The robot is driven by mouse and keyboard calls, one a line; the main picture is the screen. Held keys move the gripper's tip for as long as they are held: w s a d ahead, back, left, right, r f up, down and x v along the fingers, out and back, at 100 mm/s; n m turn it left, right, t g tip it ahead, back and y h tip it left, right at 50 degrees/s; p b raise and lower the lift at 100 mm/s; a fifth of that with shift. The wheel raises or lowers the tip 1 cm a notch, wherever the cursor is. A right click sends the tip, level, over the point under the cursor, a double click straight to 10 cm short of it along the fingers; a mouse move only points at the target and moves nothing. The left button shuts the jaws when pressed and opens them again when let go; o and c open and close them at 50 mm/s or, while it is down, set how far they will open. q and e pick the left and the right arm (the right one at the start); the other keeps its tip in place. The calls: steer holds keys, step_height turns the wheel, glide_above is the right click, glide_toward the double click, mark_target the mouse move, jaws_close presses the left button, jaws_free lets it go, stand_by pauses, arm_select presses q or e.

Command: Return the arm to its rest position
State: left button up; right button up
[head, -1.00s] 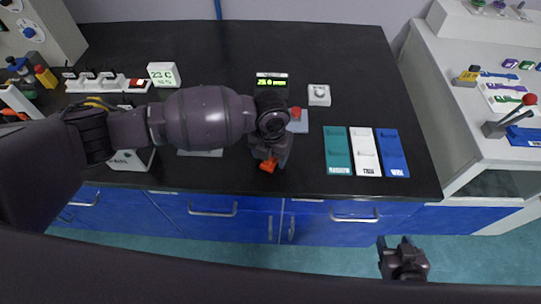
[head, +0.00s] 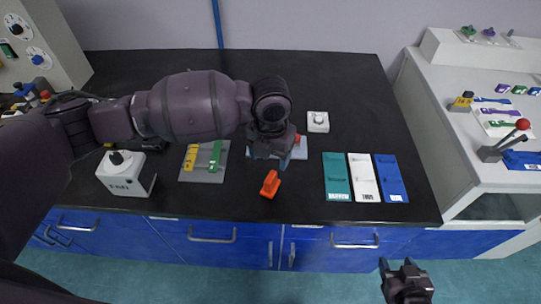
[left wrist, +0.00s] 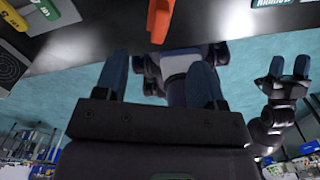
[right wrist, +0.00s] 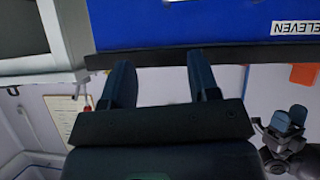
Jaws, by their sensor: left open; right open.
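My left arm reaches in from the left over the black bench (head: 330,90). Its gripper (head: 277,152) hangs above the bench, open and empty. An orange piece (head: 270,184) lies on the bench just in front of it, apart from the fingers. In the left wrist view, the two blue fingers (left wrist: 160,80) stand apart, and the orange piece (left wrist: 159,20) shows beyond them at the top. My right gripper (head: 405,278) is low in front of the bench, over the floor. In the right wrist view its fingers (right wrist: 163,78) are apart with nothing between.
A grey plate (head: 203,175) with yellow and green pieces and a white box with a black knob (head: 126,174) stand left. Teal (head: 337,175), white (head: 363,177) and blue (head: 391,178) trays lie right. A white dial box (head: 318,121) stands behind. A grey machine (head: 440,110) borders the right.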

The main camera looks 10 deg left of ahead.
arm_select(q)
steer(key=shift+s+d+f, duration=0.15)
steer(key=shift+s+f, duration=0.05)
steer(key=shift+s, duration=0.1)
steer(key=s+f+n+t+h, duration=0.25)
steer(key=s+n+h, duration=0.25)
steer(key=s+n, duration=0.8)
steer(key=s+a+f+n+y, duration=0.15)
steer(key=s+a+n, duration=0.25)
steer(key=a+n, duration=0.45)
steer(key=s+a+f+n+t+y, duration=0.15)
steer(key=s+a+n, duration=0.25)
steer(key=a+n, duration=0.4)
steer(key=s+a+f+n+y, duration=0.1)
steer(key=s+a+n+y, duration=0.25)
steer(key=a+n, duration=0.5)
steer(key=w+d+f+t+h, duration=0.1)
steer(key=w+f+t, duration=0.6)
steer(key=f, duration=0.3)
steer(key=shift+d+n, duration=0.3)
steer(key=shift+n, duration=0.1)
